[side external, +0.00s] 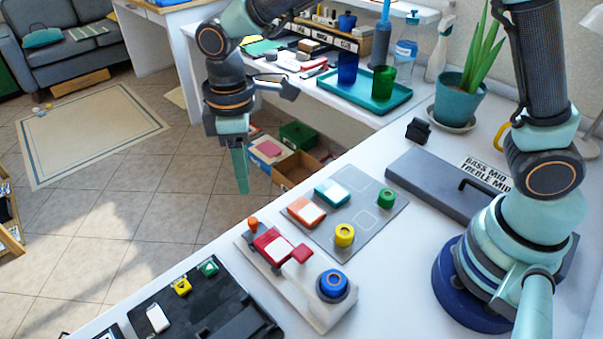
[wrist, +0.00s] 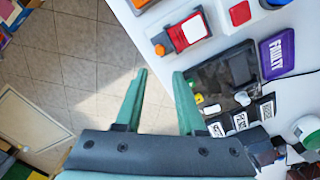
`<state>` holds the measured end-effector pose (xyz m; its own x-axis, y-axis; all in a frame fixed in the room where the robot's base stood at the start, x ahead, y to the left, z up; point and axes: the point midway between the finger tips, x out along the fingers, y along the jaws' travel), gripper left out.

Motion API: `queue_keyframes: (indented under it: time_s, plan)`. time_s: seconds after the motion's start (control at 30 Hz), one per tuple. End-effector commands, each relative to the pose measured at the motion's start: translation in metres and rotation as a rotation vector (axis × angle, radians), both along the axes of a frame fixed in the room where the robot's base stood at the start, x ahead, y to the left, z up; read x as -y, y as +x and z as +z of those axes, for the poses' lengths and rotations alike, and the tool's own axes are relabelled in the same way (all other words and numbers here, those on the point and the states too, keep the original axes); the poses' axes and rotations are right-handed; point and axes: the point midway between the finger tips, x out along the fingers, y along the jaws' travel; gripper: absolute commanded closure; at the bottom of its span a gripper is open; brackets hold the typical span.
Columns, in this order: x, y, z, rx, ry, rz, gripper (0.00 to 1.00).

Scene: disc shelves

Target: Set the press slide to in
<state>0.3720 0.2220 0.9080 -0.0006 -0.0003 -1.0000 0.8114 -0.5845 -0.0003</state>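The press (side external: 310,297) is a pale base near the front edge of the white table. On it sit a red slide block with a pale top (side external: 271,244), a smaller red block (side external: 301,254), an orange knob (side external: 253,224) and a round blue part (side external: 333,284). In the wrist view the red slide block (wrist: 187,31) and orange knob (wrist: 160,50) show at the top. My gripper (wrist: 160,73) is open and empty. In the side view my gripper (side external: 241,190) hangs pointing down beyond the table edge, behind the press and apart from it.
A grey board (side external: 372,222) with coloured knobs and blocks lies behind the press. A black panel (side external: 205,305) with small knobs lies at its left. A purple FAULTY sign (wrist: 277,52) shows in the wrist view. The tiled floor is open below the table edge.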

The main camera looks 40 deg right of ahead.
Motion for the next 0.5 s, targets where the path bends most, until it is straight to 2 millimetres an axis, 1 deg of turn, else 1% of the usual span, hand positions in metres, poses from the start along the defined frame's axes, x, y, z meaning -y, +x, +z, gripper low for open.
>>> queue_keyframes:
  time_s: [0.4, 0.5]
  plan:
    - [0.001, -0.001, -0.076, -0.004, -0.002, -0.003, 0.61]
    - [0.002, -0.001, -0.091, -0.004, -0.002, -0.003, 0.61]
